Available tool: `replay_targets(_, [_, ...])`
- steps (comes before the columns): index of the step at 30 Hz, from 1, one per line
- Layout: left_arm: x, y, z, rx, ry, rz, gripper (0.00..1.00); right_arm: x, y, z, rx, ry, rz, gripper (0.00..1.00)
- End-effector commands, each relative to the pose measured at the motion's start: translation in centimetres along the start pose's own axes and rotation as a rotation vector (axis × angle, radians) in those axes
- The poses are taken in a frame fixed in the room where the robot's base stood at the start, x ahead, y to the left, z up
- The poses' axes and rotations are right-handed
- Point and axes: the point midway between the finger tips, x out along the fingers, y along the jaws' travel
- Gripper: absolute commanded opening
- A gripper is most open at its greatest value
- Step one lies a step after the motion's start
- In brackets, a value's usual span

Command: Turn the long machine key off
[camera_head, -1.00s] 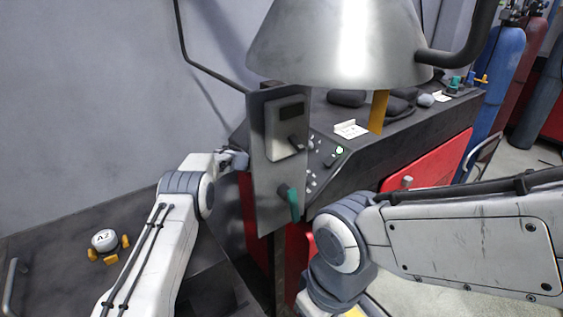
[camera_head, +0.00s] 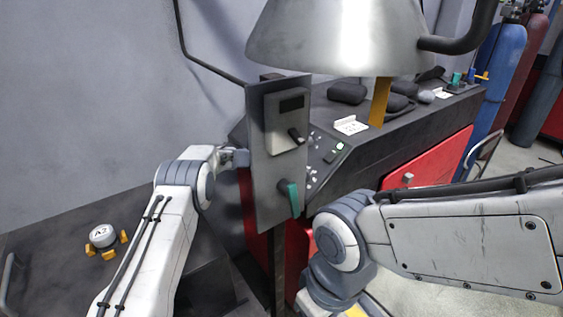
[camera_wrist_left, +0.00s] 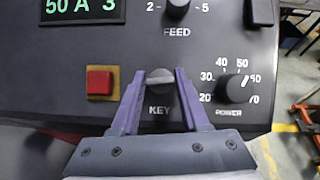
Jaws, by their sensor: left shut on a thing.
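The machine key (camera_wrist_left: 160,80) is a grey bar on a dark round base above the word KEY, in the left wrist view. Its bar lies roughly crosswise. My left gripper (camera_wrist_left: 160,73) has its purple fingers on either side of the key and is shut on it. In the head view, my left arm reaches behind an upright grey panel, which hides the gripper and the key. My right arm enters from the right and bends down; its gripper is out of view.
In the left wrist view, a red square button (camera_wrist_left: 100,82) sits left of the key and the POWER knob (camera_wrist_left: 236,88) right. The FEED knob (camera_wrist_left: 177,4) and green display (camera_wrist_left: 83,9) are above. The grey panel (camera_head: 268,206), with a teal-handled switch (camera_head: 291,196), stands beside my left wrist.

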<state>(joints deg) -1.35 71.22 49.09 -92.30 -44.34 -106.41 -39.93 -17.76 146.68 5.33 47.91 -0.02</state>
Motion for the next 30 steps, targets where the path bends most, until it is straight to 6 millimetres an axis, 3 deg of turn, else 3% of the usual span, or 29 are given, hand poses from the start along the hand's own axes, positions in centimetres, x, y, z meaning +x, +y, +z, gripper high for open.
replay_targets(12, [0.1, -0.2, -0.1, -0.316, -0.002, 0.176, 0.0, 3.6, 0.3, 0.2, 0.0, 0.0, 0.0, 0.5])
replay_targets(30, [-0.1, -0.2, 0.3, -0.663, -0.002, 0.372, 0.0, 2.2, 0.2, 0.1, 0.0, 0.0, 0.0, 0.5])
